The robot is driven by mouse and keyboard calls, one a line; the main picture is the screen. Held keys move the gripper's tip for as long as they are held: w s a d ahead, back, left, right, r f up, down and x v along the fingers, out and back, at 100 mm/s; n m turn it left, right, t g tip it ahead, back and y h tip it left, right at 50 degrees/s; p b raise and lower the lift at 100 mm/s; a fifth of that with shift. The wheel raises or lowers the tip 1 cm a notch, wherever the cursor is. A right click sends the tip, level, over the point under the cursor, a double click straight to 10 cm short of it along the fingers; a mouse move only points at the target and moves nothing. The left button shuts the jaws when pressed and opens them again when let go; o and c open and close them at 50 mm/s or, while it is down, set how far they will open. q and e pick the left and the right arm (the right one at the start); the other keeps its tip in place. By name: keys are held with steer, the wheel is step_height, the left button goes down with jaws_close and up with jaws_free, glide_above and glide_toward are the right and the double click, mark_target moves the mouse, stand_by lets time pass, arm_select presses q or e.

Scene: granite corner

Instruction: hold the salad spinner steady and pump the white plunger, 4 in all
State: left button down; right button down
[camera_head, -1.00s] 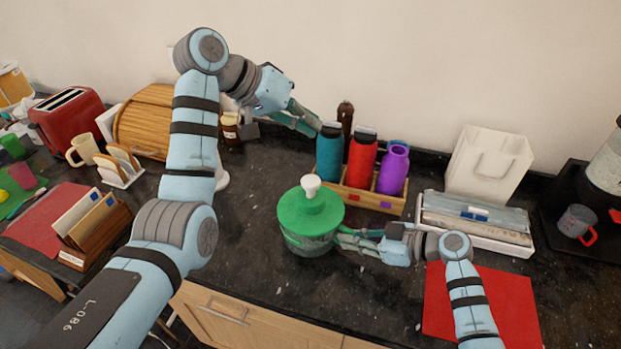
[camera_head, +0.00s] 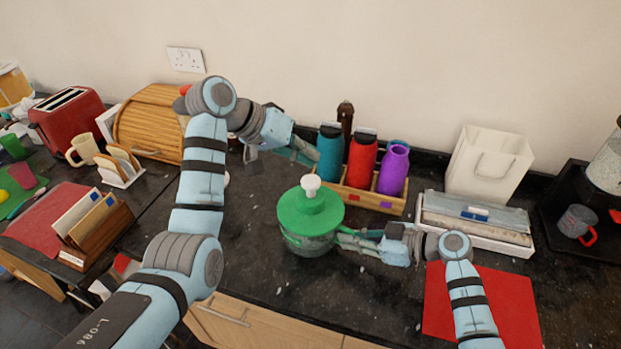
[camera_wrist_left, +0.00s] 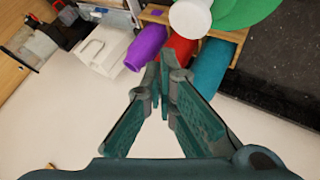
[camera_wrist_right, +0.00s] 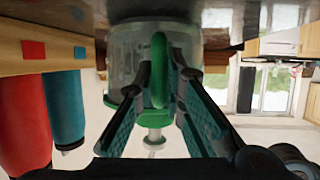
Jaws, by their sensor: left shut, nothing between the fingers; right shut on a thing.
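The salad spinner (camera_head: 308,217) stands upright on the dark counter, with a green lid and a clear bowl. Its white plunger (camera_head: 311,184) stands up from the middle of the lid; it also shows in the left wrist view (camera_wrist_left: 190,18). My right gripper (camera_head: 343,238) is shut on the spinner's green handle (camera_wrist_right: 159,70) at the bowl's right side. My left gripper (camera_head: 316,157) is shut and empty, above and behind the spinner, close to the teal bottle and apart from the plunger. In the left wrist view its fingertips (camera_wrist_left: 163,78) are together.
A wooden crate (camera_head: 372,199) with teal (camera_head: 328,152), red (camera_head: 361,160) and purple (camera_head: 392,170) bottles stands right behind the spinner. A white tray (camera_head: 474,232) and a red mat (camera_head: 480,307) lie to the right.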

mark_target(310, 177)
arm_select(q)
steer(key=shift+f, duration=1)
stand_by(0.7)
steer(key=shift+f, duration=0.4)
steer(key=shift+f, duration=1.55)
stand_by(1.2)
steer(key=shift+r, duration=2)
steer(key=shift+r, duration=2.5)
